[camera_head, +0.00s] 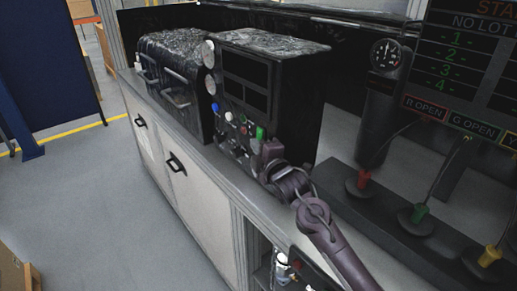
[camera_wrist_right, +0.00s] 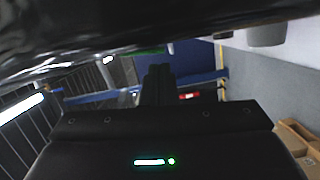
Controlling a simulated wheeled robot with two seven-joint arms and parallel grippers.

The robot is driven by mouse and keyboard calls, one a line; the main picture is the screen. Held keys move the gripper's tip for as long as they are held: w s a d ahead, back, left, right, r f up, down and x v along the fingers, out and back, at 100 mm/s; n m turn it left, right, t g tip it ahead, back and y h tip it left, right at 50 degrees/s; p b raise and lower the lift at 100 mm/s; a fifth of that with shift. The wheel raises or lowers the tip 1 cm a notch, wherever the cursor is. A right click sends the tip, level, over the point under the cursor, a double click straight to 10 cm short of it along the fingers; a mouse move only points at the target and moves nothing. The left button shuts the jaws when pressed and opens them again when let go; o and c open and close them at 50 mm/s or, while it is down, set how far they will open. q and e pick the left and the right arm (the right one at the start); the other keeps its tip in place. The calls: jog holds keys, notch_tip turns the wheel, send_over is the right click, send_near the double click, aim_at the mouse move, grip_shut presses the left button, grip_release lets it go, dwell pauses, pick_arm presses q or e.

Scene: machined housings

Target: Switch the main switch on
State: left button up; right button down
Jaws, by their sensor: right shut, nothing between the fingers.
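A black control box (camera_head: 285,90) stands on the bench, with two dark display windows and a row of small coloured controls on its front. Among them are a blue knob (camera_head: 214,107), a white one (camera_head: 228,117) and a green one (camera_head: 260,132). No label tells me which is the main switch. My right gripper (camera_head: 264,147) is at the lower right of this front, close beside the green control; I cannot tell whether it touches. In the right wrist view its fingers (camera_wrist_right: 157,82) are together and empty, with a green edge (camera_wrist_right: 148,51) just above them. My left gripper is not in view.
A black case with handles (camera_head: 177,85) stands left of the control box. Two round gauges sit at the box's left edge. To the right are red (camera_head: 363,178), green (camera_head: 419,213) and yellow (camera_head: 490,256) plugs with cables, below a status screen (camera_head: 465,60).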

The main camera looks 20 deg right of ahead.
jog(key=shift+w+d, duration=0.1)
jog(key=shift+d, duration=0.25)
jog(key=shift+a, duration=0.1)
jog(key=shift+w+d+f+n+b, duration=0.1)
jog(key=shift+d+f+n+b, duration=0.1)
jog(key=shift+d+n+b, duration=0.45)
jog(key=shift+a, duration=0.3)
